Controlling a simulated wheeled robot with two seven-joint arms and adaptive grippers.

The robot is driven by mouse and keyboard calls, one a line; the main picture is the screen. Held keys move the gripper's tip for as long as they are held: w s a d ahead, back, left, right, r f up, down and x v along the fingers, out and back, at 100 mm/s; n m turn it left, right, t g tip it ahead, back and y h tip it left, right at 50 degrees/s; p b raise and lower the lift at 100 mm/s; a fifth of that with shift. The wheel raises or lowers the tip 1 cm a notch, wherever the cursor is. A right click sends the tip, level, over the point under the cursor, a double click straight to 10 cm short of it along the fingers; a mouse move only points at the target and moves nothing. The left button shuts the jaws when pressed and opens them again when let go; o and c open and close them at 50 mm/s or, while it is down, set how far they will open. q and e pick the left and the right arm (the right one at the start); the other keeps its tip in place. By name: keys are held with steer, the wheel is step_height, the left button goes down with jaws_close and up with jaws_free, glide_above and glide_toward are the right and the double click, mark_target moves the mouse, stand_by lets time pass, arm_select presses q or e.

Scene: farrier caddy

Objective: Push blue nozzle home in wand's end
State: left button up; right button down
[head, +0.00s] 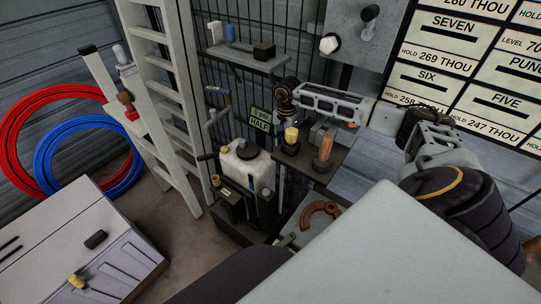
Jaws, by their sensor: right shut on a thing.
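My right arm comes in from the right and reaches over the dark bench. Its wrist and right gripper (284,103) are small and dark, in front of the wire grid. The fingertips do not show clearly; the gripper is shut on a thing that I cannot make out. A small blue piece (230,33) stands on the wall shelf, and a blue part (264,192) shows low at the dark caddy (235,205). I cannot tell whether either is the nozzle. The wand's end cannot be picked out for sure. My left gripper is not in view.
A yellow-topped black piece (291,137) and a brown cylinder (325,148) stand on the bench below my right arm.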

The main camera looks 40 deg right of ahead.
steer(key=shift+f+b, duration=0.85)
steer(key=shift+f, duration=0.35)
stand_by(2.1)
steer(key=shift+s+a+f+b, duration=0.15)
steer(key=shift+a+f+b, duration=0.15)
steer(key=shift+f, duration=0.4)
stand_by(0.5)
steer(key=c, duration=1.1)
jaws_free()
steer(key=shift+r, duration=0.2)
steer(key=shift+w+d+r, duration=0.15)
steer(key=shift+r, duration=2.1)
steer(key=shift+w+d+r, duration=0.1)
steer(key=shift+d+r, duration=0.05)
steer(key=shift+r, duration=2.1)
steer(key=shift+r, duration=0.15)
